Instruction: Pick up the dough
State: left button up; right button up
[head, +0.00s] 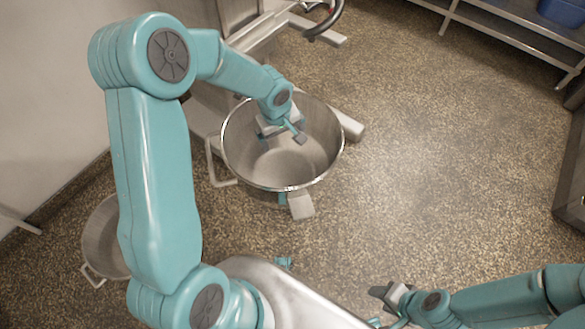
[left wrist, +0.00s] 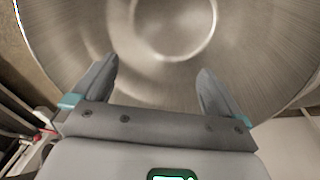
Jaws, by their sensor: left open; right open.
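No dough shows in either view. A large steel mixing bowl (head: 322,158) with a side handle stands at the upper middle of the head view. Its visible inside looks bare; my arm hides part of it. My left gripper (head: 293,133) is over the bowl's opening, pointing down into it. In the left wrist view its two fingers (left wrist: 157,80) are spread apart with nothing between them, and the bowl's shiny inside (left wrist: 262,40) fills the background. My right gripper (head: 385,297) is open and empty, low over the floor at the bottom of the head view.
A second steel bowl (head: 104,240) stands on the floor at the left, partly behind my left arm. Metal machine legs (head: 348,124) stand behind the large bowl. A metal shelf (head: 500,35) with a blue bin (head: 562,11) is at the top right. The speckled floor (head: 440,170) at right is clear.

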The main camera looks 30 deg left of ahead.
pick_arm(q)
jog(key=b, duration=0.2)
send_over(288, 166)
jog(key=s, duration=0.2)
notch_tip(288, 166, down, 4)
jog(key=f, duration=0.1)
jog(key=f+b, duration=0.1)
jog(key=f, duration=0.2)
jog(key=w+f+b, duration=0.1)
jog(key=f+b, duration=0.1)
jog(key=f, duration=0.2)
jog(key=f+b, duration=0.1)
jog(key=f, duration=0.3)
jog(key=shift+w+f, duration=0.25)
jog(key=shift+w, duration=0.1)
notch_tip(288, 166, down, 4)
jog(key=shift+w+f+b, duration=0.15)
jog(key=shift+f+b, duration=0.1)
jog(key=shift+b, duration=0.65)
jog(key=shift+w+f, duration=0.1)
jog(key=shift+f, duration=0.35)
pick_arm(e)
notch_tip(288, 166, down, 10)
jog(key=shift+w+r, duration=0.15)
jog(key=shift+w, duration=0.15)
pick_arm(q)
jog(key=shift+r, duration=0.1)
jog(key=c, duration=1.6)
